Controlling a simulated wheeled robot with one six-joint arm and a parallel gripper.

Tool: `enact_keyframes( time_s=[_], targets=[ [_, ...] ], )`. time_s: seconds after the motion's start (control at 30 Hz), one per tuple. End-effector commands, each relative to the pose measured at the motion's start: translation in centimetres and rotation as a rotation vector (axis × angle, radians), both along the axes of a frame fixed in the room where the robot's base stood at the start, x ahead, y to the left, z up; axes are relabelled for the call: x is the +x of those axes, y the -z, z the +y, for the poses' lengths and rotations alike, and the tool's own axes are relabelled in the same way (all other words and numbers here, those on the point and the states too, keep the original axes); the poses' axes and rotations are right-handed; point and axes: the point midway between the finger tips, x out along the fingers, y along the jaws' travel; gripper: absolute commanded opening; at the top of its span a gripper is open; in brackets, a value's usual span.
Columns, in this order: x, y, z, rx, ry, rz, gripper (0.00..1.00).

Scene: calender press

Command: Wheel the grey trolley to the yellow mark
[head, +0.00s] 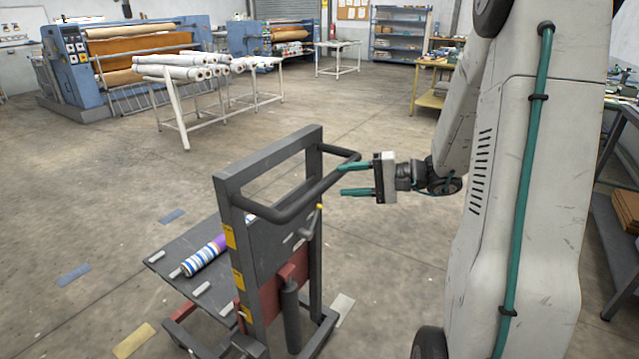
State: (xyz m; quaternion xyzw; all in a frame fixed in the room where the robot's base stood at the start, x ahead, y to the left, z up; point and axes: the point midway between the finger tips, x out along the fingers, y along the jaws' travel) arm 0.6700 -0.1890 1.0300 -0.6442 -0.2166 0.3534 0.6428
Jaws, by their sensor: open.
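The grey trolley (228,235) stands in the lower middle, with an upright frame, a dark platform (172,262) and a curved push handle (285,215) facing right. A roll with striped and purple wrapping (207,253) lies on the platform. My gripper (341,180) comes from the right with its two teal fingers apart, their tips close to the handle's right side. I cannot tell whether the bar lies between them or whether they touch it. The yellow mark (134,340) is a flat strip on the floor at the lower left, just left of the trolley's base.
A white rack with rolls (185,130) and a blue press (80,70) stand behind. A yellow table (430,98) stands at the back right. The middle floor is clear.

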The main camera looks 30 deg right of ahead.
Motion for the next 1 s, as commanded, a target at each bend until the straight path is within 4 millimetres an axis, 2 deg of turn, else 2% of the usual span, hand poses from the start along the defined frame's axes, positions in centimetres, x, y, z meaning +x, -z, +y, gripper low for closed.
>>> enact_keyframes(
  time_s=[0.43, 0.83, 0.87, 1.0],
  targets=[
    [4.1, 1.2, 4.8, -0.003, -0.006, 0.002, 0.47],
    [4.9, 1.4, 5.6, -0.003, -0.004, 0.001, 0.47],
    [4.9, 1.4, 5.6, -0.003, -0.004, 0.001, 0.44],
    [4.9, 1.4, 5.6, -0.004, -0.004, 0.001, 0.05]
  ],
)
